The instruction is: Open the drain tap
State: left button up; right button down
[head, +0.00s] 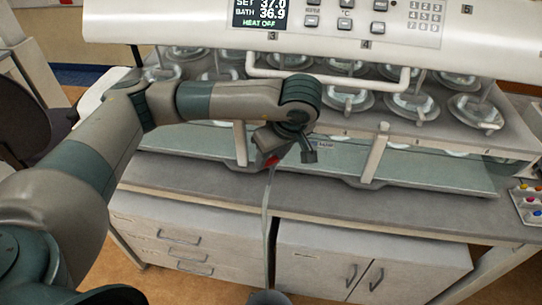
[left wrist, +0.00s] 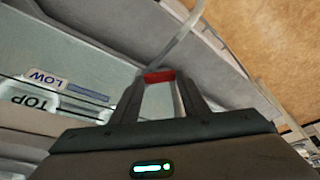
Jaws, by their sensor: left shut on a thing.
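The drain tap's red handle (head: 271,161) shows as a small red patch at the front of the water bath, mostly hidden by my left gripper (head: 274,157). In the left wrist view the red handle (left wrist: 159,76) lies across between the fingertips of my left gripper (left wrist: 157,82), which is shut on it. A pale drain hose (head: 267,205) hangs from the tap area down past the bench's front edge. The hose also shows in the left wrist view (left wrist: 178,45), running up from the red handle. The tap's body is hidden.
The water bath (head: 430,165) has a glass front, with several glass vessels (head: 410,105) above. Its control panel (head: 340,22) reads HEAT OFF. A LOW label (left wrist: 47,79) is near the gripper. Cabinets (head: 320,262) stand below the bench (head: 400,210). A tray with coloured caps (head: 532,203) is at far right.

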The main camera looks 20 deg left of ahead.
dwell(0.3)
pick_arm(q)
jog(key=o, duration=1.1)
jog(key=shift+c, duration=0.2)
pick_arm(e)
jog(key=shift+a, duration=0.1)
pick_arm(q)
jog(key=shift+r, duration=0.2)
jog(key=b+v, duration=0.3)
jog(key=v, duration=1.4)
pick_arm(e)
jog(key=shift+t, duration=0.6)
jog(key=w, duration=0.1)
jog(key=w+a+f, duration=0.1)
jog(key=w+f, duration=0.1)
jog(key=w, duration=0.1)
jog(key=shift+w+a+f, duration=0.1)
jog(key=shift+a+f, duration=0.15)
jog(key=shift+a, duration=0.05)
pick_arm(q)
jog(key=shift+r, duration=0.1)
pick_arm(e)
jog(key=shift+s+d, duration=0.1)
jog(key=shift+s, duration=0.15)
